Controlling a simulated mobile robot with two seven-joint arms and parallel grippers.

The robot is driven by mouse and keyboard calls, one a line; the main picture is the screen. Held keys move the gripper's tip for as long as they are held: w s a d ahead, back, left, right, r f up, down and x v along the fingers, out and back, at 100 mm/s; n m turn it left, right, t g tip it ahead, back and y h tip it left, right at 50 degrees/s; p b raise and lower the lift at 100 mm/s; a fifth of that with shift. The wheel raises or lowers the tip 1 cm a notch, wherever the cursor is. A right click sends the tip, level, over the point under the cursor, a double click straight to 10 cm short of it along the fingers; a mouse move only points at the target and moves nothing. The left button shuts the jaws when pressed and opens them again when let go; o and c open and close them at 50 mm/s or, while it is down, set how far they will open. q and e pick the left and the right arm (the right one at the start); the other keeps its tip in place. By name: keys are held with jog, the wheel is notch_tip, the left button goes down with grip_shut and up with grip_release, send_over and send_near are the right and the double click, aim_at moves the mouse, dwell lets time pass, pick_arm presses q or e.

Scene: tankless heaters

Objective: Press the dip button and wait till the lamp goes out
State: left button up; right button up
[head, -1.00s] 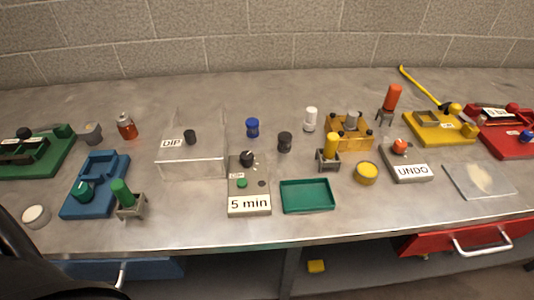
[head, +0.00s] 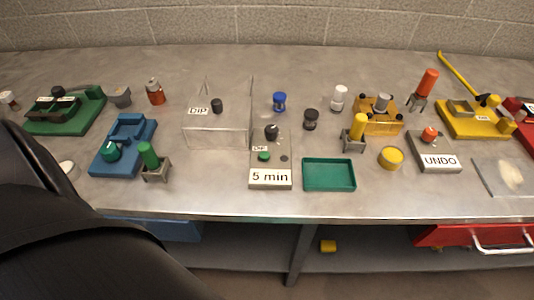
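A grey timer box labelled "5 min" (head: 270,178) stands near the front middle of the bench. On its sloped top are a black knob (head: 271,132), a small "DIP" label (head: 260,148), a green button (head: 264,156) and a small dark round spot (head: 284,158). The spot may be the lamp; it shows no glow. Behind and left of it is a clear, open-looking box (head: 215,138) with a larger "DIP" label (head: 198,111) and a black knob or cap (head: 216,105). Neither gripper is in view; a black part of mine fills the lower left.
Around the timer stand a green tray (head: 329,175), a yellow round tin (head: 391,158), an UNDO box (head: 435,155), a blue fixture (head: 124,145) and a green-handled stamp (head: 150,160). Several small jars stand behind. The bench's front strip is mostly clear.

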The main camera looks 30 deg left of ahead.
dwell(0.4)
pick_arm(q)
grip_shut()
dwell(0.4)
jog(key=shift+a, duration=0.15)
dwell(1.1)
